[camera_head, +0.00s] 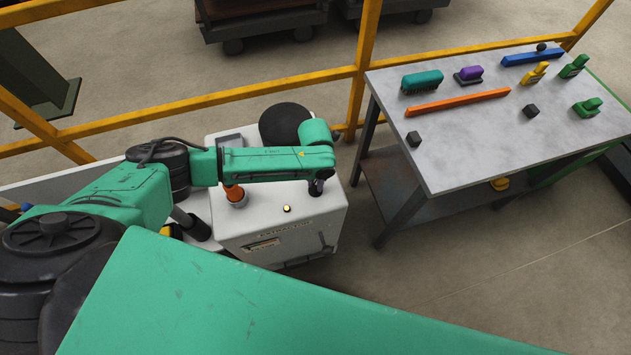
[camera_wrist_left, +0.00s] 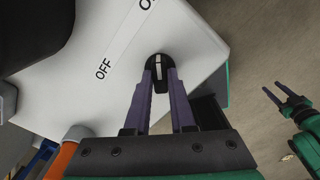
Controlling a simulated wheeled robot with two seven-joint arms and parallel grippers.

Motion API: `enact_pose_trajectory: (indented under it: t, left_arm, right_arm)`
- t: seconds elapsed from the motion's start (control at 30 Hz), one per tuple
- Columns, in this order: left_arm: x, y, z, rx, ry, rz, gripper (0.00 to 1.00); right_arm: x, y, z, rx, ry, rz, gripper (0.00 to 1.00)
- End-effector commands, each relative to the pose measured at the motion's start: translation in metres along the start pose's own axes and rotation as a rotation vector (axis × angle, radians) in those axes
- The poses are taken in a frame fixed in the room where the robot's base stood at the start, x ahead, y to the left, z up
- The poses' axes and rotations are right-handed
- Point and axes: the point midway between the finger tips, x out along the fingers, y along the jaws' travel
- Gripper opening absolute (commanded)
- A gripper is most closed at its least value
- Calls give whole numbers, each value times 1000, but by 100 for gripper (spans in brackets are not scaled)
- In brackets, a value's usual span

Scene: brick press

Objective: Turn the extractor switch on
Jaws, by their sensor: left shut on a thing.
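The extractor switch is a black knob with a white line (camera_wrist_left: 158,70) on the white extractor box (camera_head: 285,245). In the left wrist view, the line runs nearly up and down; "OFF" is printed left of the knob, and a cut-off label starting with "O" is above. My left gripper (camera_wrist_left: 159,88) is shut on the knob, one finger on each side. In the head view my left gripper (camera_head: 317,187) points down at the box's right side, mostly hiding the knob. My right gripper (camera_wrist_left: 279,98) is open and empty at the right of the wrist view.
A small lamp (camera_head: 287,208) glows yellow on the box. An orange part (camera_head: 234,193) stands left of it, and a black round thing (camera_head: 286,125) is behind. A grey table (camera_head: 465,150) with brushes and blocks stands right. A yellow railing (camera_head: 210,108) runs behind.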

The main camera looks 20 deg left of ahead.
Motion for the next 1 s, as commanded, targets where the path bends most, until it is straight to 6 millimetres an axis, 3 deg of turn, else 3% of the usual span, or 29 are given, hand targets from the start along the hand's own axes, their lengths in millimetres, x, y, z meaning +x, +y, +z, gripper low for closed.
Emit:
enact_pose_trajectory:
  t: [0.33, 0.37, 0.4, 0.43, 0.77, 0.87, 1.0]
  left_arm:
    - [-2, 0, 2, 4, -7, 1, 0]
    - [-2, 0, 2, 4, -7, 1, 30]
    - [-2, 0, 2, 4, -7, 1, 45]
    - [-2, 0, 2, 4, -6, 1, 52]
    - [-2, 0, 1, 3, -3, 0, 52]
    - [-11, 0, 2, 3, -4, 0, 52]
    - [-40, 0, 2, 3, -7, -1, 52]
  right_arm:
    - [0, 0, 0, 0, 0, 0, 50]
    - [0, 0, 0, 0, 0, 0, 50]
    - [0, 0, 0, 0, 0, 0, 50]
    - [0, 0, 0, 0, 0, 0, 50]
    - [0, 0, 0, 0, 0, -1, 50]
    - [0, 0, 0, 0, 0, -1, 50]
    - [2, 0, 0, 0, 0, -1, 50]
